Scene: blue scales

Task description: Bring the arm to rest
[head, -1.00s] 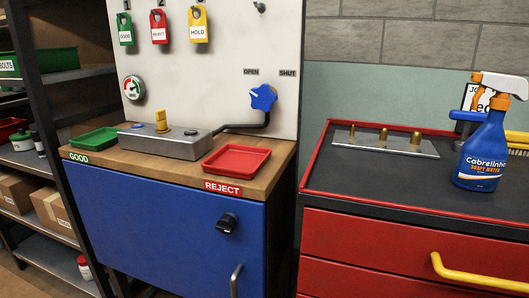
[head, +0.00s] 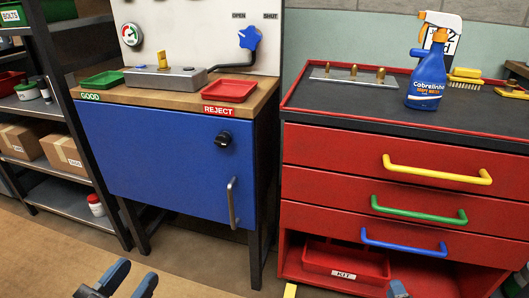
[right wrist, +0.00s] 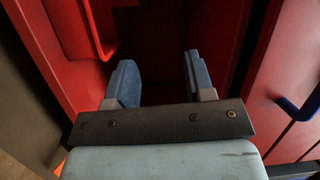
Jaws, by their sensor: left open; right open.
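My left gripper (head: 133,278) shows at the bottom left of the head view, above the floor. Its two blue fingers are apart with nothing between them. Of my right gripper, a blue fingertip (head: 398,289) shows at the bottom edge of the head view, in front of the red cabinet's open lower bay. In the right wrist view my right gripper (right wrist: 160,76) has its fingers spread and empty, facing a dark red-walled recess. The rest of both arms is out of view.
The red cabinet (head: 335,195) has drawers with yellow, green and blue handles and a red KIT tray (head: 320,257) below. The blue bench cupboard (head: 165,150) with a metal handle (head: 232,203) stands left of it. A shelf rack (head: 70,190) is further left. Floor (head: 190,255) in front is clear.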

